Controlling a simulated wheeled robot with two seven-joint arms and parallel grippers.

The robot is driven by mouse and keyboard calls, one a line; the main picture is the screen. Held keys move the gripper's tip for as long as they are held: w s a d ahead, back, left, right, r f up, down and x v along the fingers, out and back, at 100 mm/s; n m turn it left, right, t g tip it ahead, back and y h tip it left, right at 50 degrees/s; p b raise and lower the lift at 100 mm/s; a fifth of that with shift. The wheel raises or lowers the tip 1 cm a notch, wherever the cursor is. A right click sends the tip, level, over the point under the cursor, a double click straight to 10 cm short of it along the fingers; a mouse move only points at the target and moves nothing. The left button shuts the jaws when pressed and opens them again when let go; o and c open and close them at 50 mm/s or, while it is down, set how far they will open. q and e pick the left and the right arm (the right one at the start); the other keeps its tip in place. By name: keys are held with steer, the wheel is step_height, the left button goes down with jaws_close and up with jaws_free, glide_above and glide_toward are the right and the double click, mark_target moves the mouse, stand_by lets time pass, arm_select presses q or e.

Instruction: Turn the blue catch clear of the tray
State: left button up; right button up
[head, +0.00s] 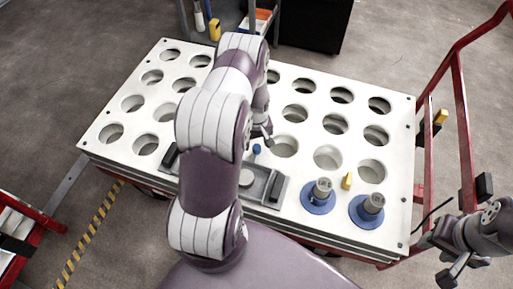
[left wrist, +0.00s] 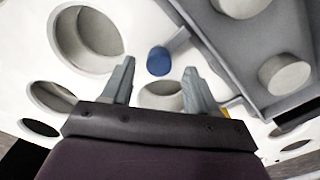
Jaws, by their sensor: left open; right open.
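The blue catch (head: 257,149) is a small blue knob at the far edge of the grey tray (head: 262,180). In the left wrist view the blue catch (left wrist: 158,60) has a short grey bar running toward the tray (left wrist: 222,62). My left gripper (head: 267,139) is right by the catch. In the left wrist view its open fingers (left wrist: 159,68) stand either side of the blue knob, with gaps on both sides and no visible contact. My left arm hides part of the tray. My right gripper (head: 456,268) is open and empty at the lower right, off the table.
The white table (head: 300,72) has rows of round holes. Two grey cylinders on blue discs (head: 318,197) (head: 367,210) stand right of the tray, with a yellow block (head: 347,181) between them. A red frame (head: 465,140) rises at the right.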

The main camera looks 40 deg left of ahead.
arm_select(q)
step_height(320, 180, down, 2)
steer(key=shift+f, duration=0.1)
steer(key=c, duration=1)
steer(key=shift+c, duration=0.2)
